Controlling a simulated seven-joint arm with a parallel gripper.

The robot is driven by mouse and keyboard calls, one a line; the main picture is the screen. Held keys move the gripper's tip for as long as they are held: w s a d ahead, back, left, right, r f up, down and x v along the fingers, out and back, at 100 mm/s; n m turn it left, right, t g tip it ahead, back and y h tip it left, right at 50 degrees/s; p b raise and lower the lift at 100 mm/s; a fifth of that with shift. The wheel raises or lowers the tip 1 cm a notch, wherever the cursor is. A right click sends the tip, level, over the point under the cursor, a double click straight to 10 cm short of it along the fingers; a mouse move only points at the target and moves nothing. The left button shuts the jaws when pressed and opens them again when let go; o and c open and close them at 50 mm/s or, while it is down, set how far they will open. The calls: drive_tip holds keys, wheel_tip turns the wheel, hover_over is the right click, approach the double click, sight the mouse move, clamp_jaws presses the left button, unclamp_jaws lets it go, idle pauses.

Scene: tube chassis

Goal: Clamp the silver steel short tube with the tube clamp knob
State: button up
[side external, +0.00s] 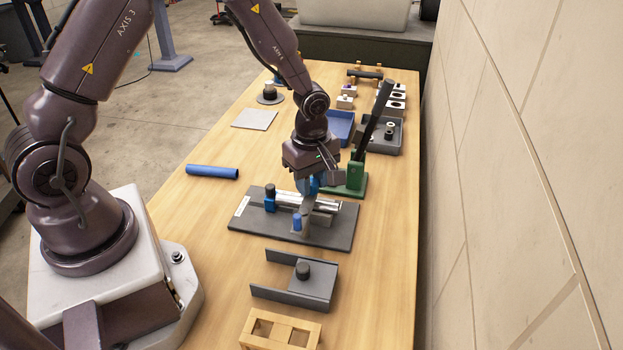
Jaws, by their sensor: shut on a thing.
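The silver steel short tube (290,198) lies across the dark grey fixture plate (340,235), partly hidden by my gripper. A blue clamp with a black knob (269,190) stands at the tube's left end. My gripper (312,188) points down over the right part of the tube. It is shut at a second blue clamp (306,187), where the tube clamp knob appears to be; the fingers hide the knob. Whether this clamp presses on the tube cannot be seen. A short blue cylinder (296,222) stands in front of the tube on the plate.
A green stand with a long black lever (373,120) rises close behind my gripper. A blue tube (212,172) lies at left. A grey channel bracket (295,280) and a wooden block (280,330) are in front. Trays (341,127) stand behind. The wall is at right.

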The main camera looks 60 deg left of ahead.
drive_tip(key=m, duration=0.9)
drive_tip(key=shift+m, duration=0.4)
drive_tip(key=m, duration=0.4)
drive_tip(key=shift+m, duration=0.3)
drive_tip(key=m, duration=1)
drive_tip(key=shift+w+r, duration=0.1)
drive_tip(key=m, duration=1.3)
drive_tip(key=shift+m, duration=0.3)
